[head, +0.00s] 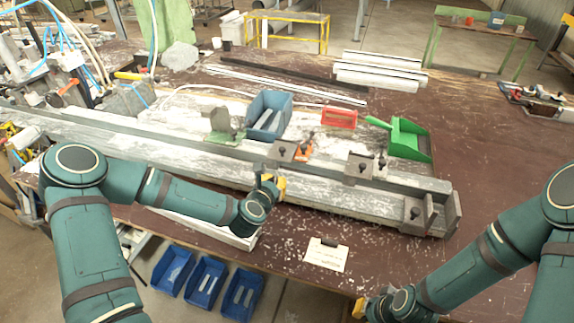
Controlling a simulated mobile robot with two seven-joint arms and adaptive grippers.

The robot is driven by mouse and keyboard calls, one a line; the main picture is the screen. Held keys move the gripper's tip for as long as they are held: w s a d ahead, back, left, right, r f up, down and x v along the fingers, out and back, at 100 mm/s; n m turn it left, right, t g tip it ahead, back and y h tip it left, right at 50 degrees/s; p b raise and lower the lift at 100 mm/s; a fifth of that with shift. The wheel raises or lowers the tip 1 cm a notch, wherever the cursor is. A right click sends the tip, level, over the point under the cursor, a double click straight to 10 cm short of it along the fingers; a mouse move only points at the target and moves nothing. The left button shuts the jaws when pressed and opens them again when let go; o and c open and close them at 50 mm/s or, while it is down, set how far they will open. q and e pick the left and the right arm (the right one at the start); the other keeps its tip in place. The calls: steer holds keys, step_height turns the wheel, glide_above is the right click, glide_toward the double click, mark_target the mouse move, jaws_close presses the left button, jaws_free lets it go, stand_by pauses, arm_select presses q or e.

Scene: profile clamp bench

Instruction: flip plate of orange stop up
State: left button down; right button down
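The orange stop (303,151) sits on the long grey profile rail near the middle of the bench, just right of a grey clamp block (282,151). It is small and low, with a dark part at its top; I cannot tell how its plate is tilted. My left gripper (270,182) is in front of the rail, a little below and left of the orange stop in the picture, and apart from it. Its yellow fingertips show, but their gap is unclear. My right gripper (361,307) is at the bench's front edge, mostly hidden by its wrist.
More grey clamps (359,167) sit to the right. Behind are a blue bin (269,115), a red frame (340,119) and a green dustpan (408,140). A paper card (326,255) lies in front.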

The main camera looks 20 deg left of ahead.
mark_target(283, 152)
arm_select(q)
steer(key=x, duration=0.9)
steer(key=shift+w+f, duration=0.1)
steer(key=shift+w, duration=0.2)
stand_by(0.3)
